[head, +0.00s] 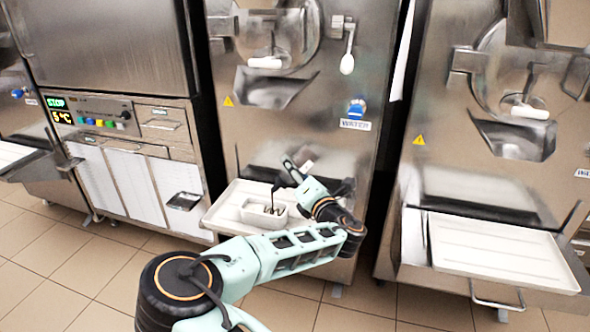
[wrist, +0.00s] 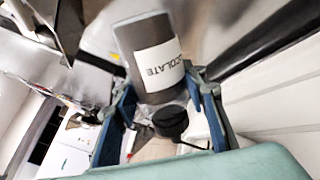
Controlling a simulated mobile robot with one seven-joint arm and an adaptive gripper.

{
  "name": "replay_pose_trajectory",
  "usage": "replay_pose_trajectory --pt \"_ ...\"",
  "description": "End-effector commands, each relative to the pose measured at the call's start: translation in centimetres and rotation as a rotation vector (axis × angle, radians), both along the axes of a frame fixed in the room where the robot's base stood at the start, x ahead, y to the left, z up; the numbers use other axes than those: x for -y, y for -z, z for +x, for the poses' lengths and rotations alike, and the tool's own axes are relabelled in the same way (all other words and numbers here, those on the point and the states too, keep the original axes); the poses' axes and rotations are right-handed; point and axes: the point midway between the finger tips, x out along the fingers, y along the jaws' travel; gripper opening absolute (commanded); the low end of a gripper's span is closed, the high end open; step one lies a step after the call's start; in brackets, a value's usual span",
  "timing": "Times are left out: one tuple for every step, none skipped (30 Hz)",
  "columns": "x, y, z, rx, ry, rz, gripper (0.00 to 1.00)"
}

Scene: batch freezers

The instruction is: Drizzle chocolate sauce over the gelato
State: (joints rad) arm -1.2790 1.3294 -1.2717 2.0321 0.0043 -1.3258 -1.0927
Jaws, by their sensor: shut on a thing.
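My gripper (wrist: 165,95) is shut on a dark brown bottle (wrist: 140,38) with a white label reading "COLATE". Its black cap (wrist: 170,122) points towards the bottom of the wrist view. The bottle's true tilt is hard to tell. In the head view my gripper (head: 281,184) is over the white tray of the middle machine, and the bottle is too small and covered to make out clearly. A small pale rectangular tub (head: 263,217) stands on that tray, just below my gripper. Its contents, perhaps the gelato, are barely visible. No sauce stream can be made out.
The white tray (head: 222,217) juts from the middle freezer (head: 310,110). Another freezer (head: 480,150) with an empty white tray (head: 500,255) stands at right. A cabinet (head: 130,150) with a "STOP" and "5 °C" display stands at left. Tiled floor is clear in front.

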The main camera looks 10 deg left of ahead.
Motion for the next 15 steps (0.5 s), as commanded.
replay_pose_trajectory --pt "-0.2 -0.1 0.0 0.002 -0.001 0.002 0.14" --pt "-0.3 -0.1 0.0 0.002 -0.001 0.002 0.14" --pt "-0.5 -0.1 0.0 0.002 -0.001 0.002 0.14" --pt "-0.6 -0.1 0.0 0.002 -0.001 0.002 0.14" --pt "-0.7 -0.1 0.1 0.002 -0.001 0.002 0.14" --pt "-0.9 -0.1 0.1 0.002 -0.001 0.002 0.14" --pt "-1.0 -0.1 0.1 0.002 -0.001 0.002 0.14" --pt "-1.1 -0.1 0.1 0.003 -0.002 0.002 0.14" --pt "-1.2 -0.1 0.1 0.002 -0.003 0.002 0.14" --pt "-1.4 -0.1 0.1 0.002 -0.003 0.002 0.14" --pt "-1.5 -0.1 0.1 0.002 -0.003 0.002 0.14" --pt "-1.6 -0.1 0.1 0.002 -0.003 0.002 0.14" --pt "-1.7 -0.1 0.1 0.003 -0.002 0.002 0.14" --pt "-1.8 -0.1 0.1 0.002 -0.001 0.002 0.14" --pt "-1.9 -0.1 0.1 0.002 -0.001 0.002 0.14"
